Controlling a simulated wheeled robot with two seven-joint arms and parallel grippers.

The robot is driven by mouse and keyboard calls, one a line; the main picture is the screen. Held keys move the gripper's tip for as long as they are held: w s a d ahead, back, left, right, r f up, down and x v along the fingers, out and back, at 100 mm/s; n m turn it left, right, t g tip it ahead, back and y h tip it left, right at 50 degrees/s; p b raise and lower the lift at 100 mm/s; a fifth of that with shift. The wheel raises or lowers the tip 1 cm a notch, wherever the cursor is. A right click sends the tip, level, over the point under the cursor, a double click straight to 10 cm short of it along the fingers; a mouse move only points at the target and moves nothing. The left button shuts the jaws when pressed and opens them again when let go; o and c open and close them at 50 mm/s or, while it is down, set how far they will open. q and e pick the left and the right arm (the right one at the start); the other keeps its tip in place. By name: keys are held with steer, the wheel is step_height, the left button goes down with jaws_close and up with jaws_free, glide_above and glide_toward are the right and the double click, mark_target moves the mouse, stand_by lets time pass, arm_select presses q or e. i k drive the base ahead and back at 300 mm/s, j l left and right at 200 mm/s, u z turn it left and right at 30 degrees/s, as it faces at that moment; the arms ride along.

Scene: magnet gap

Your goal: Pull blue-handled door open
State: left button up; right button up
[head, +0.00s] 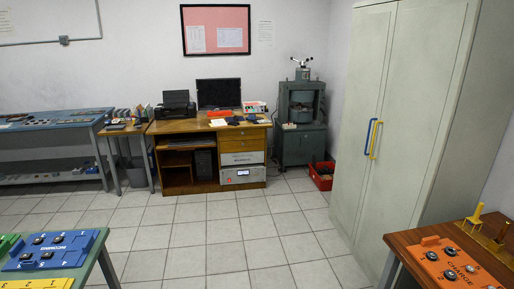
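A tall pale grey-green cabinet (408,110) stands on the right with two doors, both looking shut. The left door (360,110) carries a vertical blue handle (368,136) near the middle seam. The right door (415,110) carries a vertical yellow handle (376,140) just beside the blue one. Neither of my grippers shows in the head view, and nothing touches the handles.
A wooden table with an orange board (458,266) stands at the lower right, close before the cabinet. A green table with a blue board (52,250) is at the lower left. A desk (210,130) and red crate (322,176) are behind. The tiled floor (215,235) between is clear.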

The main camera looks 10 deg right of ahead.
mark_target(373, 31)
steer(key=i+z, duration=0.25)
steer(key=i, duration=0.3)
steer(key=i+j+z, duration=0.1)
steer(key=i+z, duration=0.15)
steer(key=i, duration=0.35)
steer(key=i+j+z, duration=0.2)
steer(key=i, duration=0.35)
